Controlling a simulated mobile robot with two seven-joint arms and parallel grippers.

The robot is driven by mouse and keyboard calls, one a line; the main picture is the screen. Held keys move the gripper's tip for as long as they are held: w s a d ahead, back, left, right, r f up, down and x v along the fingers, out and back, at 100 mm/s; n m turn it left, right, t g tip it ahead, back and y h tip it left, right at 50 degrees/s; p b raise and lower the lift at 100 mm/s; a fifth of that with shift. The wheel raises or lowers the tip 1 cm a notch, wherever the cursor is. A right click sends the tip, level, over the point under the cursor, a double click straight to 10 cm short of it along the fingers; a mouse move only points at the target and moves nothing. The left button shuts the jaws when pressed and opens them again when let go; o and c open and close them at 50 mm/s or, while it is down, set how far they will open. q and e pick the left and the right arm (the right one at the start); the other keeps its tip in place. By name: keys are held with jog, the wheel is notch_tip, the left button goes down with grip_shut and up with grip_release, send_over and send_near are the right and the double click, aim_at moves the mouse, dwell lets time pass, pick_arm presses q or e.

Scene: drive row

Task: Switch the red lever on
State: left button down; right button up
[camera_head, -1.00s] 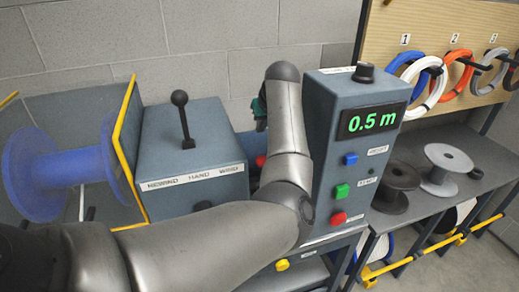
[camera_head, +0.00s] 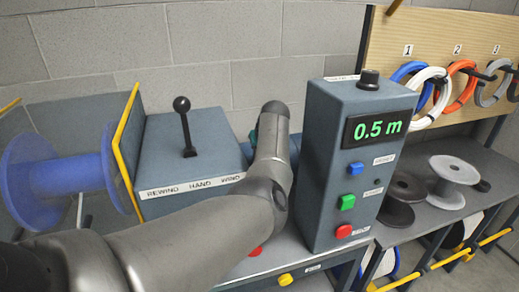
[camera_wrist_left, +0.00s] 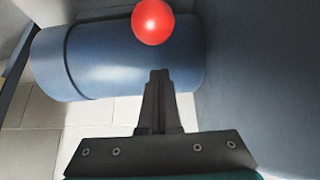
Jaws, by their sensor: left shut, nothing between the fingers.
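In the left wrist view a glossy red ball (camera_wrist_left: 153,22), which looks like the red lever's knob, shows at the top in front of a blue-grey cylinder. My left gripper (camera_wrist_left: 160,75) is shut and empty, its fingertips just below the ball in the picture; I cannot tell whether they touch. In the head view my arm hides the fingers, and only a bit of the teal hand shows. A red part (camera_head: 257,250) shows there below my forearm; I cannot tell whether it is the same knob. The lever's shaft is not visible. My right gripper is not in view.
A grey control box (camera_head: 337,155) reading "0.5 m", with blue, green and red buttons, stands close to the right of my arm. A black-knobbed lever (camera_head: 185,128) rises from the rewind housing. A blue spool (camera_head: 65,178) is at the left. Dark and grey reels stand at the right.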

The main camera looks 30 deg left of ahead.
pick_arm(q)
jog(key=shift+s+d+f+p, duration=0.2)
jog(key=shift+s+d, duration=0.35)
jog(key=shift+d, duration=0.1)
jog(key=shift+s+d+f+p, duration=0.15)
jog(key=shift+s+d, duration=0.4)
jog(key=shift+d, duration=0.1)
jog(key=shift+a, duration=0.1)
